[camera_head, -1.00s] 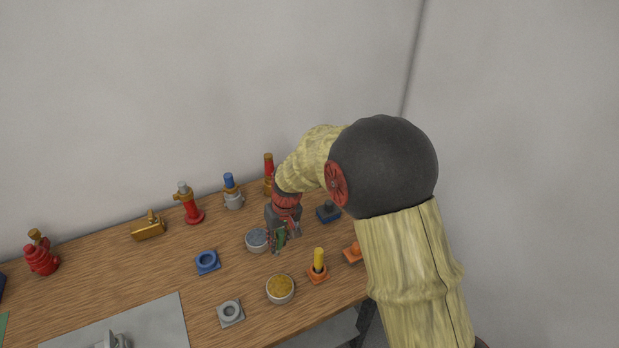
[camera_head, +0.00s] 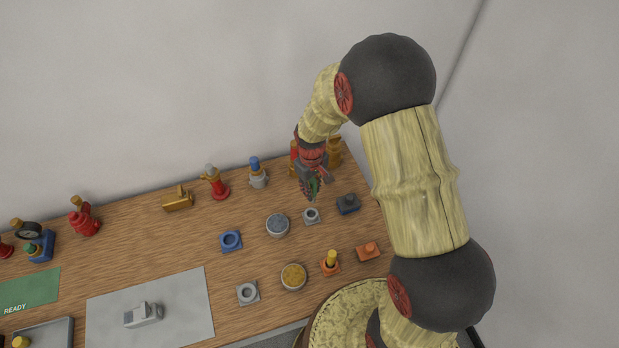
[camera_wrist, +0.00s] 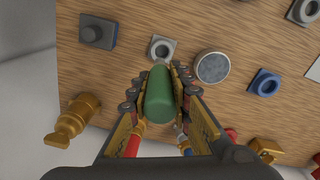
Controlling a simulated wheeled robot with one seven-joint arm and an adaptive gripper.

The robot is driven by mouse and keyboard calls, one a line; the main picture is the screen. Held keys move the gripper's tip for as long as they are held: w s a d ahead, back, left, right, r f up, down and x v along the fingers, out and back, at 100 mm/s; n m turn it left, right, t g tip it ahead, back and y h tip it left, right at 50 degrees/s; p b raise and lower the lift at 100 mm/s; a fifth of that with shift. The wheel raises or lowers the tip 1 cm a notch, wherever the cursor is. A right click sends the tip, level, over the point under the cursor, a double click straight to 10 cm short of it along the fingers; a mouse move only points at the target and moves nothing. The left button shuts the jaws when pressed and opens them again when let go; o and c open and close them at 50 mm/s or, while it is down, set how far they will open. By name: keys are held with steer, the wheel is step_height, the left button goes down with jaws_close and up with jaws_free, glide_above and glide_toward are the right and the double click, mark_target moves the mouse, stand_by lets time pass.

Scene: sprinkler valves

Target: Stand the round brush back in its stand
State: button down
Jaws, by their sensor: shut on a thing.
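My gripper (camera_head: 314,187) is shut on a green cylinder, likely the round brush (camera_wrist: 159,95), toward the back right of the table. The brush's green end points away from the wrist; any bristles are hidden. In the wrist view, a small grey square stand with a round hole (camera_wrist: 161,47) lies just beyond the brush's end. The brush appears apart from it, above the table. That grey stand also shows in the head view (camera_head: 311,215), just below the gripper. I cannot tell for certain which stand belongs to the brush.
A blue-grey filled bowl (camera_head: 277,225) and blue holed stand (camera_head: 230,241) are left of the grey stand. A dark block (camera_head: 348,204) is right. Brass and red valves stand behind. An orange stand holds a yellow piece (camera_head: 330,262). Bare wood lies between them.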

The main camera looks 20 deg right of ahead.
stand_by(0.4)
steer(key=shift+w+a+f+m+b, duration=0.1)
steer(key=shift+w+f+m+b, duration=0.05)
steer(key=shift+m+b, duration=0.15)
step_height(320, 180, down, 8)
steer(key=b, duration=0.5)
steer(key=shift+f+b, duration=1.5)
steer(key=shift+f, duration=0.4)
stand_by(0.9)
steer(key=c, duration=1.5)
jaws_free()
steer(key=shift+c, duration=0.2)
steer(key=shift+r, duration=0.1)
steer(key=shift+r+p, duration=2.6)
steer(key=shift+r, duration=1.4)
steer(key=shift+f, duration=0.1)
